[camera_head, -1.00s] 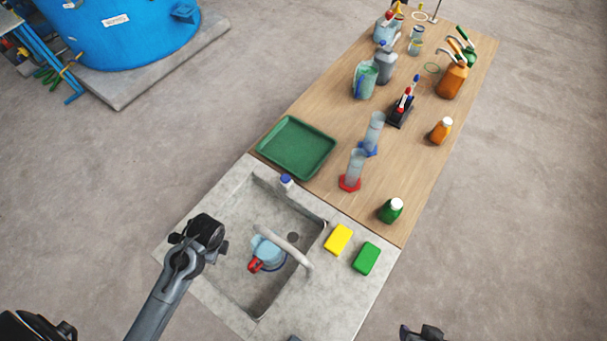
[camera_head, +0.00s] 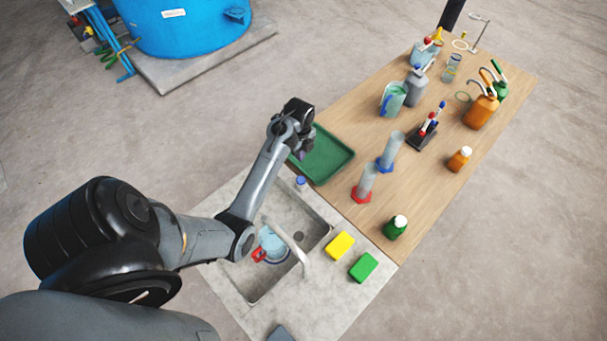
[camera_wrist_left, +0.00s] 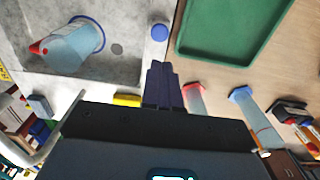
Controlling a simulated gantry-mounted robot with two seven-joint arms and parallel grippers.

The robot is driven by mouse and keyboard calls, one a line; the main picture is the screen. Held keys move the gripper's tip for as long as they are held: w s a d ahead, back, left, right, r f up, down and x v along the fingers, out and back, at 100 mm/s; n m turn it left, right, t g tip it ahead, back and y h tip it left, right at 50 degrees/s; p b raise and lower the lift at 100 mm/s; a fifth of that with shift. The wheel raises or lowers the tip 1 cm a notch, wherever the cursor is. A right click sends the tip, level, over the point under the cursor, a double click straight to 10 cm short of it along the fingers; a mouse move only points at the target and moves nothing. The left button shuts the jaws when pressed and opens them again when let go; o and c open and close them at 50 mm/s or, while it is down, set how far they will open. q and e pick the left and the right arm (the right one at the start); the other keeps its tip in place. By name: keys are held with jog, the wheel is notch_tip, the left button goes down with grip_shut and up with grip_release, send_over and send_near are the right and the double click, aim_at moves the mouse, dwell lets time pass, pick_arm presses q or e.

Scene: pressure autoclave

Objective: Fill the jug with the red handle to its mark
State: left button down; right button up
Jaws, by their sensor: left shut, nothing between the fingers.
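The jug with the red handle (camera_head: 272,243) sits in the sink, under or beside the curved spout (camera_head: 299,254); I cannot tell which. It is pale blue and see-through, and my arm lies close to its left. The blue-topped tap knob (camera_head: 300,183) stands at the sink's back edge and also shows in the left wrist view (camera_wrist_left: 160,32). My left gripper (camera_head: 303,153) is shut and empty, above the area between knob and tray.
A green tray (camera_head: 325,158) lies on the wooden table just beyond the sink. Measuring cylinders with red (camera_head: 365,184) and blue (camera_head: 390,151) bases stand right of it. Yellow (camera_head: 340,245) and green (camera_head: 363,267) sponges lie right of the sink. Bottles stand farther back.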

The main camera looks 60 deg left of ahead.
dwell(0.4)
pick_arm(q)
jog(key=p, duration=0.1)
send_near(301, 179)
notch_tip(301, 179, down, 5)
jog(key=shift+s+f, duration=0.1)
jog(key=shift+f, duration=0.8)
pick_arm(e)
jog(key=shift+r, duration=0.55)
